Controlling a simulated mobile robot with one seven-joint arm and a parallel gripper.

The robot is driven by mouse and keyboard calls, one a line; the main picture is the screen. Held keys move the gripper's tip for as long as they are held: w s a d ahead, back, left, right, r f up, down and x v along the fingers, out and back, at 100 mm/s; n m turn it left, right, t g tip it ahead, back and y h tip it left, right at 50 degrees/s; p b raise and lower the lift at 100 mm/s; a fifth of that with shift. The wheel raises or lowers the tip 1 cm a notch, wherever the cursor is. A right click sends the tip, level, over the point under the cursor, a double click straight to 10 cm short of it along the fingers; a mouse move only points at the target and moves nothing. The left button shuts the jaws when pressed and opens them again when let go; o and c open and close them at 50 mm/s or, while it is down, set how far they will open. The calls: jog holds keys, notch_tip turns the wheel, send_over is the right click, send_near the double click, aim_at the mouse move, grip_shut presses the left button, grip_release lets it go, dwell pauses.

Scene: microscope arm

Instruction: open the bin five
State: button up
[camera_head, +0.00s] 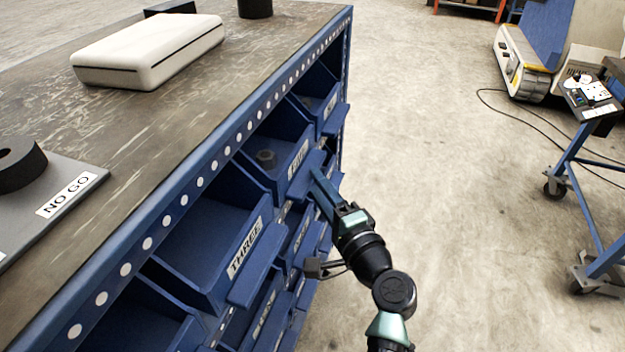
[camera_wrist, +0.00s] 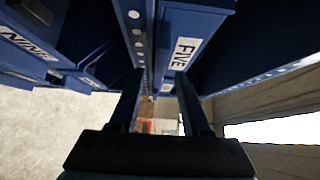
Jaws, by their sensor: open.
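Bin five (camera_head: 298,162) is a blue drawer-like bin in the upper row of the bench's side. Its white label is partly hidden in the head view but reads FIVE in the wrist view (camera_wrist: 184,52). A grey nut-like part shows inside it. My gripper (camera_head: 317,178) is at the bin's front lip, reaching in from the lower right. In the wrist view my gripper (camera_wrist: 160,76) has its two dark fingers apart, with the FIVE label just beyond the right fingertip. I cannot tell whether the fingers touch the lip.
Bin THREE (camera_head: 235,248) is nearer on the left, and another bin (camera_head: 322,105) is farther along the row. Bin NINE (camera_wrist: 30,45) shows in the wrist view. A white case (camera_head: 150,48) lies on the bench.

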aim_at(312, 179)
jog(key=shift+x, duration=1.55)
grip_shut()
